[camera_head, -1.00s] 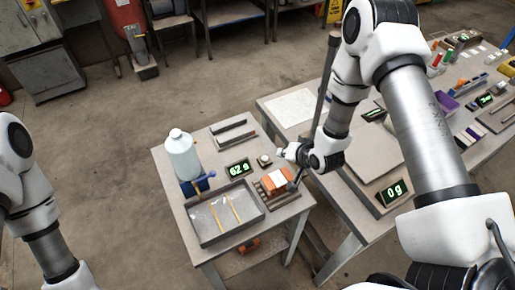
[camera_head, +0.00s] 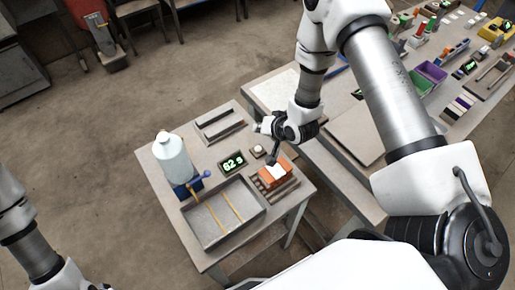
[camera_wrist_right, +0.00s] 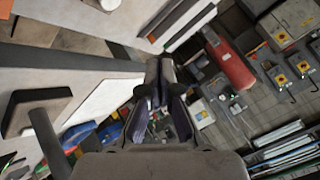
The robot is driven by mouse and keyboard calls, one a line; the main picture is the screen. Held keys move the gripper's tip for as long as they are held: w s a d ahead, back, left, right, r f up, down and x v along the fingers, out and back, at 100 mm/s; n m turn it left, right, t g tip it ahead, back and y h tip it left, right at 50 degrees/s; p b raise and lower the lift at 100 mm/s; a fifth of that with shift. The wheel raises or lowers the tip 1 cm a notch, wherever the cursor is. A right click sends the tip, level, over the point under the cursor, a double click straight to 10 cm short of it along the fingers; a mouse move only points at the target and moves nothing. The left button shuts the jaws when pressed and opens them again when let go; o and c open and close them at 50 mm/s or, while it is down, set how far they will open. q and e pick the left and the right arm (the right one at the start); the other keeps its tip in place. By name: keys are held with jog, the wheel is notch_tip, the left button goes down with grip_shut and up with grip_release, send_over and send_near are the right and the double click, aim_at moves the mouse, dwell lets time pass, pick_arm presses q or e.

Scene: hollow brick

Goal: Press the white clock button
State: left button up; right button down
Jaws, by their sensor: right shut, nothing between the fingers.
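The white clock button (camera_head: 258,150) is a small pale cap on a dark square base on the small table. It stands beside the clock display (camera_head: 232,163), which reads 62 s in green. My right gripper (camera_head: 259,128) is shut and empty, and appears just behind the button in the head view. Its height above the table is hard to tell. In the right wrist view the fingers (camera_wrist_right: 160,95) point away from the camera; I cannot make out the button there. My left arm shows at the lower left, but its gripper is outside the picture.
A white bottle (camera_head: 172,158) stands left of the display. A grey tray (camera_head: 190,222) with yellow sticks is in front. A larger workbench (camera_head: 262,91) adjoins on the right.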

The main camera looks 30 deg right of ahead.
aim_at(260, 149)
notch_tip(260, 149, down, 7)
jog(key=b, duration=0.4)
jog(key=shift+r, duration=0.1)
jog(key=shift+f+b, duration=0.5)
jog(key=shift+b, duration=0.05)
jog(key=shift+r, duration=0.1)
dwell(0.4)
jog(key=shift+f+b, duration=0.4)
jog(key=shift+f, duration=0.05)
jog(key=shift+s, duration=0.1)
